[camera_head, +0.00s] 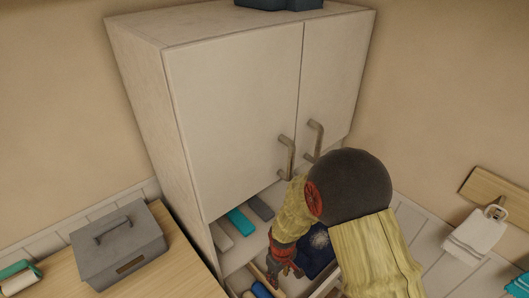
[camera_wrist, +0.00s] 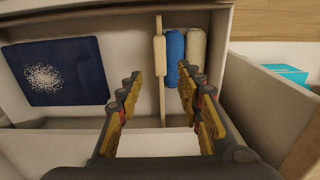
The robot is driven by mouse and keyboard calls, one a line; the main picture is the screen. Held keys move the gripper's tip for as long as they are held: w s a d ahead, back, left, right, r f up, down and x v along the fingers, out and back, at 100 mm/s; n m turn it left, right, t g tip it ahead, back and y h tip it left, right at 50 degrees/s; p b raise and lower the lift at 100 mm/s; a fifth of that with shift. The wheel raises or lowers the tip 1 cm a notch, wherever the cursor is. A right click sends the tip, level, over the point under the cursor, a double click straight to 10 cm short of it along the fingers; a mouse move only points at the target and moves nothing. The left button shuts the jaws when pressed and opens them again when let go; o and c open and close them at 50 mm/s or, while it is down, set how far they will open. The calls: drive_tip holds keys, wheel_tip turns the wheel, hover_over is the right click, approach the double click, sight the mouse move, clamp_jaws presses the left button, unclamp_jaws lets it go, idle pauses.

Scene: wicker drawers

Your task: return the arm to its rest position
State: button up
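My gripper (camera_wrist: 158,98) is open in the wrist view, with its two fingers apart and nothing between them. It faces an open drawer (camera_wrist: 135,138). In the head view my arm reaches down in front of the white cabinet, and my gripper (camera_head: 282,268) is low by the drawer, partly hidden by the arm. Inside the drawer are a dark blue square item (camera_wrist: 55,72) with a white speckled pattern, a wooden-handled tool (camera_wrist: 160,60), a blue roll (camera_wrist: 175,55) and a beige roll (camera_wrist: 196,52). The gripper appears apart from all of them.
The white cabinet (camera_head: 225,105) has two closed doors with metal handles (camera_head: 287,155). Teal (camera_head: 240,221) and grey items lie beneath it. A grey box (camera_head: 120,245) stands on the wooden top at left. A drawer wall (camera_wrist: 255,115) is close right of my gripper.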

drive_tip(key=s+d+m+g, duration=0.1)
drive_tip(key=s+m+g, duration=0.1)
drive_tip(key=s, duration=0.3)
drive_tip(key=s+d+r+m+t, duration=0.1)
drive_tip(key=s+d+r+t, duration=0.1)
drive_tip(key=r, duration=1.1)
drive_tip(key=s+d+r+m+t, duration=0.2)
drive_tip(key=s+d+r+t, duration=0.1)
drive_tip(key=r, duration=1)
drive_tip(key=s+d+r+m+t, duration=0.2)
drive_tip(key=s+r, duration=0.3)
drive_tip(key=r, duration=0.9)
drive_tip(key=shift+d+t, duration=0.3)
drive_tip(key=shift+d, duration=0.6)
drive_tip(key=shift+w, duration=0.1)
drive_tip(key=shift+c, duration=0.2)
